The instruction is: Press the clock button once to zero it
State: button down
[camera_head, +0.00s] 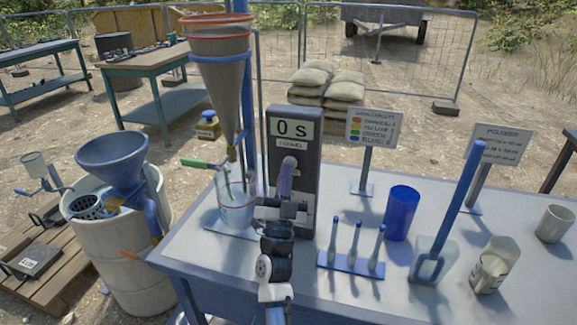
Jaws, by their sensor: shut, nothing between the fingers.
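The clock (308,150) is a tall dark grey box standing on the bench. Its pale display reads "0 S", with a small label below it that I cannot read surely. My gripper (287,170) is shut and empty, with its purple fingers pointing at the clock's front face just below the label. The fingertips hide that part of the face, so the button is not clearly seen. I cannot tell whether the fingertips touch it. My wrist covers the lower part of the clock's front.
A large cone funnel (220,75) with a green-handled valve (197,163) hangs left of the clock above a clear beaker (236,210). Right of the clock stand a rack of droppers (350,262), a blue cup (401,212), a sign (373,128) and a scoop container (432,262).

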jog(key=shift+w, duration=0.15)
dwell(0.4)
jog(key=shift+s+a+p, duration=0.25)
jog(key=shift+s+p, duration=0.05)
jog(key=shift+s, duration=0.7)
jog(key=shift+s+a+p, duration=0.2)
jog(key=shift+s+a, duration=0.05)
jog(key=shift+s, duration=0.55)
jog(key=shift+s+a+p, duration=0.2)
jog(key=shift+s+a, duration=0.05)
jog(key=shift+s, duration=0.55)
jog(key=shift+s+a+p, duration=0.2)
jog(key=shift+s+a, duration=0.05)
jog(key=shift+s, duration=0.55)
